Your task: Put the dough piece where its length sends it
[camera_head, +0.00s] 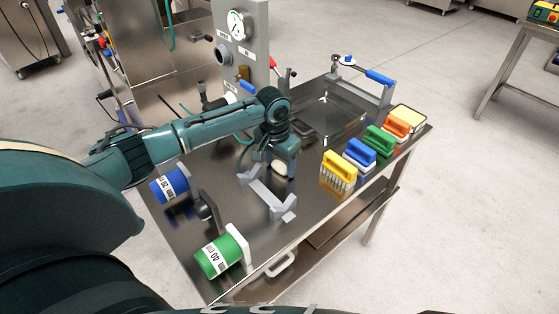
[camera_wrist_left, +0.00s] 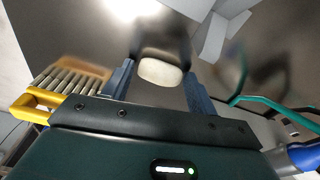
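The pale, rounded dough piece (camera_head: 280,168) is under my left gripper on the steel table, and it also shows in the left wrist view (camera_wrist_left: 160,72). My left gripper (camera_head: 284,158) points down over it. In the left wrist view the two blue-grey fingers (camera_wrist_left: 160,82) are apart, one on each side of the dough, with narrow gaps; firm contact does not show. A grey bracket-like gauge (camera_head: 266,195) stands just in front of the dough. A blue labelled cylinder (camera_head: 170,185) and a green labelled cylinder (camera_head: 218,255) lie at the table's left. My right gripper is not seen.
Yellow (camera_head: 339,170), blue (camera_head: 360,152), green (camera_head: 379,140) and orange (camera_head: 397,124) handled tools line the right side, by a pale-topped box (camera_head: 408,117). A machine with a dial (camera_head: 238,25) stands behind. A blue-handled frame (camera_head: 375,82) is at the back. Front right tabletop is clear.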

